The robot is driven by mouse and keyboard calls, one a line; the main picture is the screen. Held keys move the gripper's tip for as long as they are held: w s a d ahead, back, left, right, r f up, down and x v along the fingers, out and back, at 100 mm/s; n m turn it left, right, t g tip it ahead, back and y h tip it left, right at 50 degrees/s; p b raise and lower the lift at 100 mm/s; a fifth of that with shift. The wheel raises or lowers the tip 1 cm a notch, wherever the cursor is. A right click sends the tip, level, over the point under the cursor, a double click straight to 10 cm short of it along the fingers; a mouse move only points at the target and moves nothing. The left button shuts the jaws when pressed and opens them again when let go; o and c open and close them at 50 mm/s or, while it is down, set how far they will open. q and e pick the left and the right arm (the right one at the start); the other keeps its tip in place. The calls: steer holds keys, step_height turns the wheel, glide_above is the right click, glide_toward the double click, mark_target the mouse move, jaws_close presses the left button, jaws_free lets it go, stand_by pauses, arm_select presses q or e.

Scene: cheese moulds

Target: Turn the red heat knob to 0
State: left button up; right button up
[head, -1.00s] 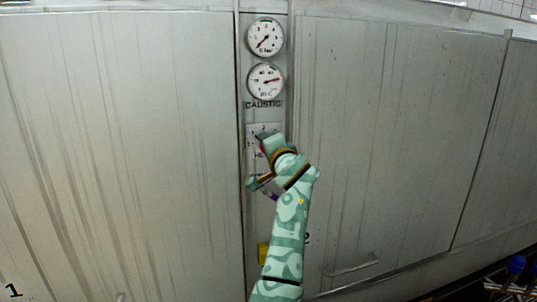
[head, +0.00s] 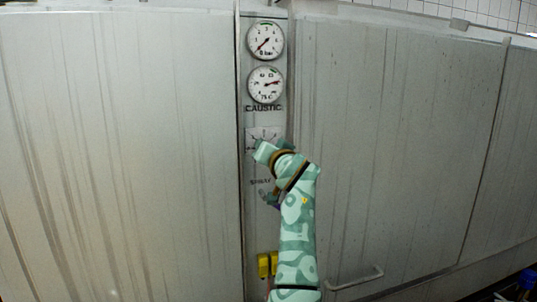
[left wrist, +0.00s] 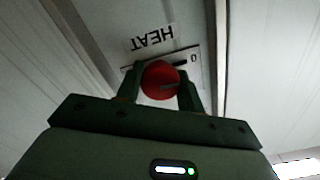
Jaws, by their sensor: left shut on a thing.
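The red heat knob (left wrist: 160,80) shows in the left wrist view, between the two fingers of my left gripper (left wrist: 161,92), which is shut on it. A grey pointer mark on the knob points to the right in that view. The white scale plate behind it carries a 0 (left wrist: 193,57) and, above it, the upside-down label HEAT (left wrist: 153,38). In the head view my left gripper (head: 262,150) is at the scale plate (head: 264,133) and hides the knob. My right gripper is not in view.
Two round gauges (head: 265,40) stand above the CAUSTIC label on the narrow panel. A SPRAY label (head: 260,182) is below my gripper, and yellow parts (head: 263,265) are lower down. Flat metal doors (head: 120,150) flank the panel. Blue-capped items stand at bottom right.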

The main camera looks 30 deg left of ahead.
arm_select(q)
steer(key=shift+r, duration=0.1)
stand_by(0.4)
steer(key=o, duration=1)
